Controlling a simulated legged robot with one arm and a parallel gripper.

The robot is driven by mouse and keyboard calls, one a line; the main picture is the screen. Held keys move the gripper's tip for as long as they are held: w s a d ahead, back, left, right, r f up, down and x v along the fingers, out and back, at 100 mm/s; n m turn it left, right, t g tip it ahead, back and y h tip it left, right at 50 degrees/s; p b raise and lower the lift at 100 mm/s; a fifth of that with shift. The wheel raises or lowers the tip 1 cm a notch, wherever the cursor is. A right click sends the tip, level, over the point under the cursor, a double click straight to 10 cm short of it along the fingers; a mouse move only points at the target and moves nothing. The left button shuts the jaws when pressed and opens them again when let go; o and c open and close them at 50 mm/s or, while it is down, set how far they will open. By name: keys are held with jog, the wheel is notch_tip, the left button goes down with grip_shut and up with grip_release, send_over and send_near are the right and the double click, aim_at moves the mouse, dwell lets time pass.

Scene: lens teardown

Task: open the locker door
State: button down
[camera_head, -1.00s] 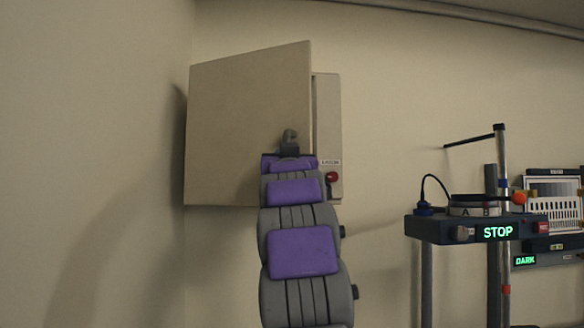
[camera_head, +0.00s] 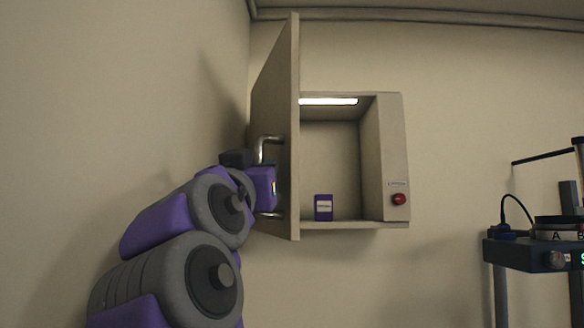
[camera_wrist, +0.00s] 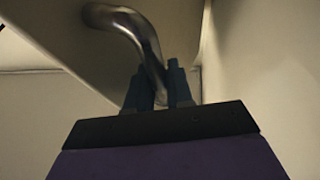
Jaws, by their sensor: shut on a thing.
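The locker (camera_head: 393,150) hangs on the wall, and its beige door (camera_head: 276,110) stands wide open, swung out to the left and seen almost edge-on. A bent metal handle (camera_head: 262,146) is on the door's outer face. My gripper is shut on this handle; in the wrist view the dark fingers (camera_wrist: 156,88) sit on both sides of the metal bar (camera_wrist: 143,38). In the head view my arm comes from the lower left, and the fingertips are hard to make out there.
Inside the locker a purple box (camera_head: 323,207) with a white label stands on the floor under a lit strip (camera_head: 328,101). A red button (camera_head: 399,199) is on the right front. A dark bench (camera_head: 535,255) stands at the lower right. The left wall is close to my arm.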

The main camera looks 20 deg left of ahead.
jog(key=shift+s+a+p, duration=0.15)
jog(key=shift+s+a, duration=0.15)
jog(key=shift+a, duration=0.2)
jog(key=shift+s+a+p, duration=0.15)
jog(key=shift+s+a, duration=0.15)
jog(key=shift+a, duration=0.2)
jog(key=c, duration=1.4)
grip_release()
jog(key=shift+c, duration=0.2)
jog(key=shift+o, duration=0.3)
jog(key=shift+w+a+f, duration=0.1)
jog(key=shift+w+a, duration=0.05)
jog(key=v, duration=0.7)
jog(key=shift+f+b, duration=0.2)
jog(key=shift+b, duration=0.25)
